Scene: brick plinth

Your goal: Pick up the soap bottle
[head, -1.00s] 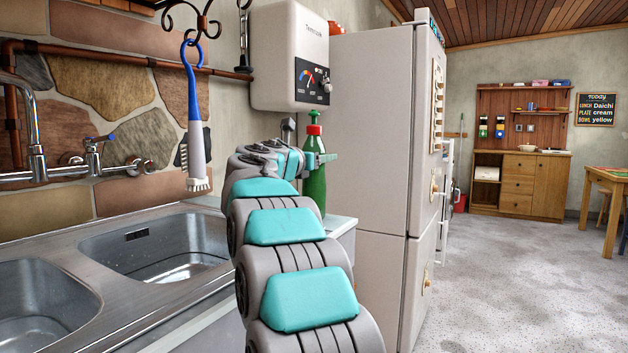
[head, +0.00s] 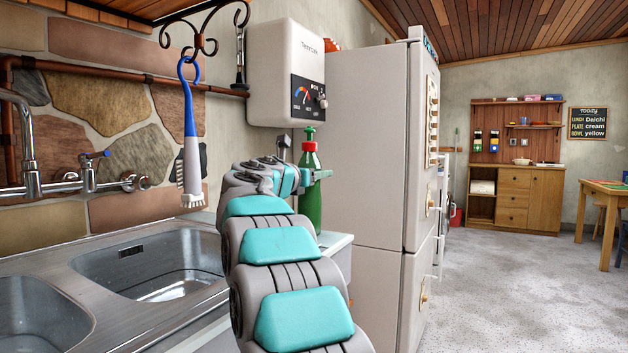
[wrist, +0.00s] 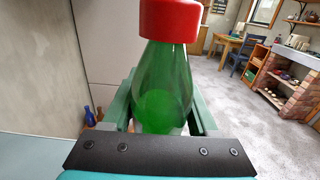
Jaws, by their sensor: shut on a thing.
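The soap bottle (head: 311,205) is green with a red cap and stands upright at the far end of the counter, in front of the fridge. In the wrist view the bottle (wrist: 166,85) fills the middle, its red cap near the top edge. My gripper (head: 317,175) is shut on the bottle's upper body, with one finger on each side of it in the wrist view (wrist: 160,118). My arm hides part of the bottle's left side in the head view. I cannot tell whether its base touches the counter.
The steel sink (head: 150,262) lies to the left of my arm. A blue and white brush (head: 190,150) hangs from a hook above it. A white heater (head: 287,72) is on the wall above the bottle. The fridge (head: 365,150) stands just right. Open floor (head: 510,290) lies beyond.

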